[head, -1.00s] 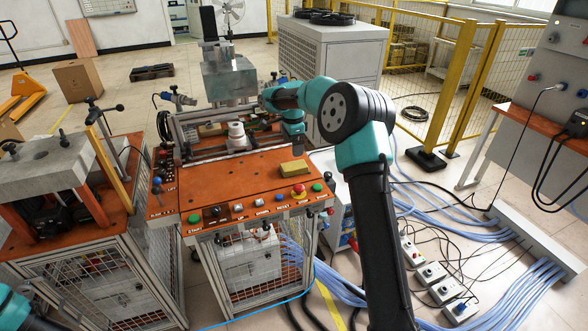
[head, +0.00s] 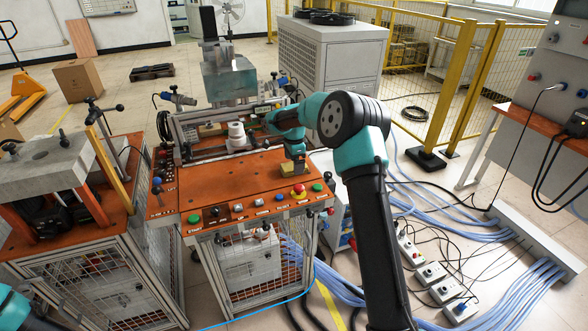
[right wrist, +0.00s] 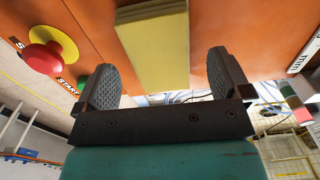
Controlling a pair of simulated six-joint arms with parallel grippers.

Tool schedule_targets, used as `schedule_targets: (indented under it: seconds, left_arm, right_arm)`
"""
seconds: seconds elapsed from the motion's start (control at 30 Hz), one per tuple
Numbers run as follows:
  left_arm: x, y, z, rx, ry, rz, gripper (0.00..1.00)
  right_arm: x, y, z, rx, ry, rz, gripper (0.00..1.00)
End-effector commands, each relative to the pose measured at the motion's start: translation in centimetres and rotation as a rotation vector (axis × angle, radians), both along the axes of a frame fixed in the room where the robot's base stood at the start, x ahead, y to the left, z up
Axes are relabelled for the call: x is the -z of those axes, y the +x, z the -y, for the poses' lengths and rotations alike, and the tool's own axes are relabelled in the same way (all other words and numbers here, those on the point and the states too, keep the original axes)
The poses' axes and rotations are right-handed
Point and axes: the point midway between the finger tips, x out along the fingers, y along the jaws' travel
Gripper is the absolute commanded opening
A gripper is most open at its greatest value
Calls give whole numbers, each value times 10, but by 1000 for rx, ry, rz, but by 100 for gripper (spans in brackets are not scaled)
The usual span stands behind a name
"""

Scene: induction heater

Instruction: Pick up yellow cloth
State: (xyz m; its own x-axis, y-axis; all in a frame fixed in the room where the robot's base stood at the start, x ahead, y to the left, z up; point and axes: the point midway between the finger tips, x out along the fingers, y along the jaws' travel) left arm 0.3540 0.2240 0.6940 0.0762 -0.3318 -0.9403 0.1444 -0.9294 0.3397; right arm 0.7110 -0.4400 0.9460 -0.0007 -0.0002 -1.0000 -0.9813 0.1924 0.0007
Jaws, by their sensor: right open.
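The yellow cloth (head: 290,170) is a small folded block on the orange top of the workbench (head: 235,180), near its right edge. In the right wrist view the cloth (right wrist: 155,45) lies ahead of and between the lines of the two fingers. My right gripper (head: 294,158) is just over the cloth in the head view and hides part of it. In the right wrist view my right gripper (right wrist: 162,62) is open, with a finger on each side and nothing gripped. Whether the fingers touch the cloth I cannot tell. My left gripper is out of view.
A red button on a yellow base (head: 299,190) and a green button (head: 318,187) sit on the bench's front edge, close to the cloth. A white cylindrical part (head: 236,135) stands behind on the bench. The bench's middle is clear.

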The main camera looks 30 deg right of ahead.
Motion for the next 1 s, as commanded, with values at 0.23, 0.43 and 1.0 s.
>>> schedule_targets:
  seconds: [0.23, 0.43, 1.0]
  left_arm:
    - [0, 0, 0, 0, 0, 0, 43]
    - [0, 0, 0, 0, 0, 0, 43]
    - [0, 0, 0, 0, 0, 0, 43]
  right_arm:
    - [18, 1, 0, 0, 0, 1, 96]
    - [18, 1, 0, 0, 0, 1, 96]
    - [17, 1, 0, 0, 0, 1, 62]
